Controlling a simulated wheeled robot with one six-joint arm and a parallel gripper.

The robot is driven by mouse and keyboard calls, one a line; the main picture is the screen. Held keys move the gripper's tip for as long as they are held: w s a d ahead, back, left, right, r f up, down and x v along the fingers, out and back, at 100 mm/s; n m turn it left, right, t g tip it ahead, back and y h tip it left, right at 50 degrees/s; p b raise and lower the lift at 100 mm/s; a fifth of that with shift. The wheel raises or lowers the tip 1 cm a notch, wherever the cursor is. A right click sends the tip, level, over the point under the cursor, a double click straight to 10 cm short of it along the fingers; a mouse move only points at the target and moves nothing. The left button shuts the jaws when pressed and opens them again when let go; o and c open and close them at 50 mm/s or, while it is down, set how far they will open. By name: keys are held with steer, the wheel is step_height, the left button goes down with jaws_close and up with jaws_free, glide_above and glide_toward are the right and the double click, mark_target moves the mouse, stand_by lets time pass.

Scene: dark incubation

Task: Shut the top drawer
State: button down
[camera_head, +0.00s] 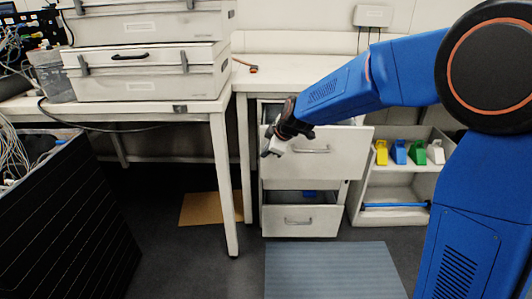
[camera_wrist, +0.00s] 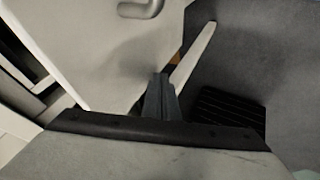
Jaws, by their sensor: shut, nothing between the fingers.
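The top drawer (camera_head: 340,160) is pulled out of a pale cabinet under the bench, its front standing forward of the cabinet. Its bar handle (camera_head: 312,150) is in the middle of the front. My gripper (camera_head: 268,150) is shut and empty, at the left part of the drawer front, left of the handle. In the wrist view the shut fingers (camera_wrist: 160,92) show beside the drawer's pale front (camera_wrist: 90,45), with the handle (camera_wrist: 140,9) at the top edge. I cannot tell whether the fingers touch the front.
A lower drawer (camera_head: 300,213) sits below, a dark gap with something blue above it. A bench leg (camera_head: 224,185) stands left. A blue-grey mat (camera_head: 333,270) lies in front. A black ribbed box (camera_head: 70,225) stands at far left.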

steer(key=shift+w, duration=0.1)
steer(key=w, duration=1.7)
steer(key=shift+w, duration=0.4)
steer(key=shift+s, duration=0.15)
